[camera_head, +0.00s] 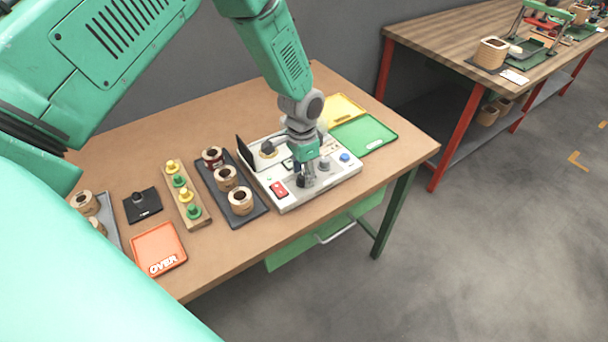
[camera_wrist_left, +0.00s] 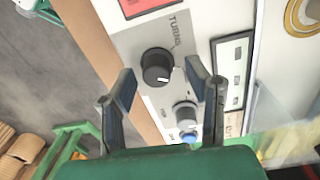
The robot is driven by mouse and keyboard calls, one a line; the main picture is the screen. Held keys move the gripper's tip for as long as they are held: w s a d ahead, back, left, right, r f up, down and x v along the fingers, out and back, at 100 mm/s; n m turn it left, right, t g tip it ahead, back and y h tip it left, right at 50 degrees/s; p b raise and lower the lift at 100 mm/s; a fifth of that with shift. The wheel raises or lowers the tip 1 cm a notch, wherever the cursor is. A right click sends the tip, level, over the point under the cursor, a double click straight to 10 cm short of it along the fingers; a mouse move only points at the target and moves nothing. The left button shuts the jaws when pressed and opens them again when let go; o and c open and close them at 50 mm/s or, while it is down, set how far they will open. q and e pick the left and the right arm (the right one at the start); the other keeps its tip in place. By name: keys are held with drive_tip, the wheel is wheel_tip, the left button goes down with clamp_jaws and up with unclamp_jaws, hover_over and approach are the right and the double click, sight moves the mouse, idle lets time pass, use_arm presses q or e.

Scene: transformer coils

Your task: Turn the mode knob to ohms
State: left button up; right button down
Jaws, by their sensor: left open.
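The light grey test instrument (camera_head: 290,199) sits on the bench. In the left wrist view its panel (camera_wrist_left: 205,25) carries a black knob (camera_wrist_left: 157,66) with a white pointer mark, beside the word TURNS. A grey knob (camera_wrist_left: 185,116) and a blue button (camera_wrist_left: 188,137) sit nearby; the grey knob also shows in the head view (camera_head: 324,164). I cannot read which knob is the mode knob. My left gripper (camera_head: 305,181) is over the panel, open and empty. Its fingers (camera_wrist_left: 163,82) appear either side of the black knob in the wrist view; contact cannot be told. My right gripper is out of view.
Left of the instrument are a dark tray (camera_head: 250,216) of coils, a wooden strip (camera_head: 186,207) with yellow and green pegs, and an orange OVER tray (camera_head: 159,249). Green (camera_head: 364,134) and yellow (camera_head: 343,111) trays lie behind it. The bench's front edge is close.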

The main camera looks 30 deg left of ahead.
sight(303, 173)
use_arm(q)
wheel_tip(303, 173, up, 11)
drive_tip(key=shift+w+a, duration=0.15)
drive_tip(key=shift+a, duration=0.05)
idle(0.4)
